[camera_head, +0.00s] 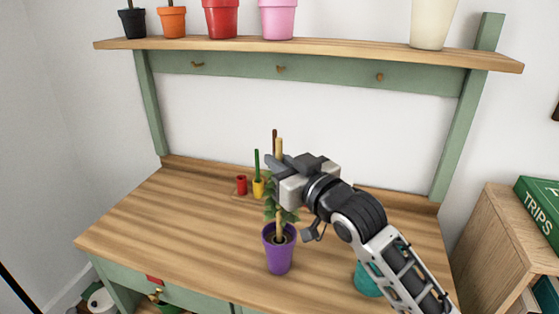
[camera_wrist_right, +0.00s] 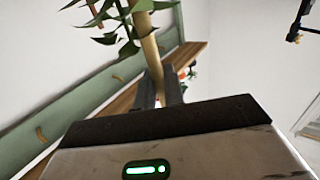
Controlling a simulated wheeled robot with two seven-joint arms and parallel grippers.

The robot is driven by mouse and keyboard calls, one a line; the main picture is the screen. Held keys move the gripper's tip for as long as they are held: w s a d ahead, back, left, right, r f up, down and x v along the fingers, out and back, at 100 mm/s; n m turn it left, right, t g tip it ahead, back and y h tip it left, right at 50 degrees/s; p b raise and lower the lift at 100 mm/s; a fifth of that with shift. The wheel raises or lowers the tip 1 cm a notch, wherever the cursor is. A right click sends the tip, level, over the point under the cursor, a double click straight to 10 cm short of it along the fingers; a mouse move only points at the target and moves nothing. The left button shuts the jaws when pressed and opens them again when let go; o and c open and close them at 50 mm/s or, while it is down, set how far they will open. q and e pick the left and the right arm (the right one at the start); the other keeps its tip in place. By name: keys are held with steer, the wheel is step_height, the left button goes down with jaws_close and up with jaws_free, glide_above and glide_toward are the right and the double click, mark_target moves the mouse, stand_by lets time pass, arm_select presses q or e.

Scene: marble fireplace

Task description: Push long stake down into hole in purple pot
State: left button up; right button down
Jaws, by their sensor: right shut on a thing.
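The purple pot (camera_head: 279,257) stands upright on the wooden table, with a leafy plant in it. The long tan stake (camera_head: 279,149) rises roughly upright above the pot. Its lower part shows among the leaves near the soil, but I cannot tell how deep it sits in the hole. My right gripper (camera_head: 277,172) is shut on the stake, well above the pot rim, and hides part of it. In the right wrist view the stake (camera_wrist_right: 149,47) runs between the fingers (camera_wrist_right: 160,92), with green leaves (camera_wrist_right: 112,22) beside it. My left gripper is not in view.
A small red pot (camera_head: 242,185) and a yellow pot (camera_head: 258,189) with a green stick stand behind the plant. A teal pot (camera_head: 367,281) is partly behind my right arm. A shelf (camera_head: 330,54) with several pots spans the back. The table's left side is clear.

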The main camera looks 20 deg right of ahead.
steer(key=shift+f, duration=0.7)
steer(key=c, duration=1.4)
jaws_free()
